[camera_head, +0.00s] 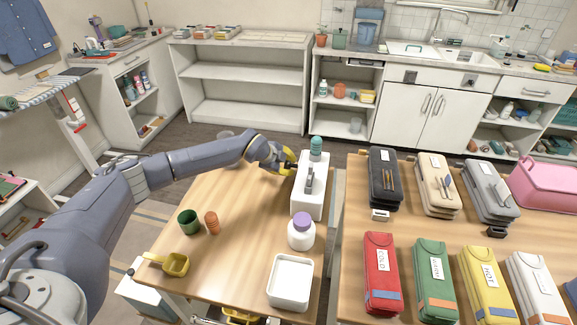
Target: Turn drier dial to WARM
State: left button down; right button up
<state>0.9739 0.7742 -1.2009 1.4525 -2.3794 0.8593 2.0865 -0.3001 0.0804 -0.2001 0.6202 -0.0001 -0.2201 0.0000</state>
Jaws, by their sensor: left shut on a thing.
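My left gripper (290,166), with black and yellow fingers, is at the upper left side of a white box-shaped unit (313,202) on the left wooden table. It is shut on a small part there; the fingers hide that part, so I cannot tell whether it is a dial. A grey upright piece (308,180) stands on the unit. No dial marked WARM can be made out. My right gripper is not in view.
A white bottle with a purple cap (301,233), a white tray (291,258), a green cup (188,221), an orange cup (212,222) and a yellow scoop (175,264) share the table. Labelled coloured cases, including a red one (381,273), fill the right table (350,216).

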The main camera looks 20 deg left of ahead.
pick_arm(q)
jog(key=shift+w+r+t, duration=0.1)
jog(key=shift+r+t, duration=0.1)
jog(key=shift+t, duration=0.4)
jog(key=shift+w+a+r+t, duration=0.1)
jog(key=shift+r+t, duration=0.1)
jog(key=shift+t, duration=0.1)
jog(key=c, duration=1.5)
grip_release()
jog(key=shift+c, duration=0.2)
jog(key=o, duration=0.4)
jog(key=shift+f, duration=0.1)
jog(key=shift+o, duration=0.4)
jog(key=shift+f, duration=0.15)
jog(key=shift+s, duration=0.25)
jog(key=v, duration=1.1)
jog(key=shift+r, duration=0.45)
jog(key=shift+s, duration=0.15)
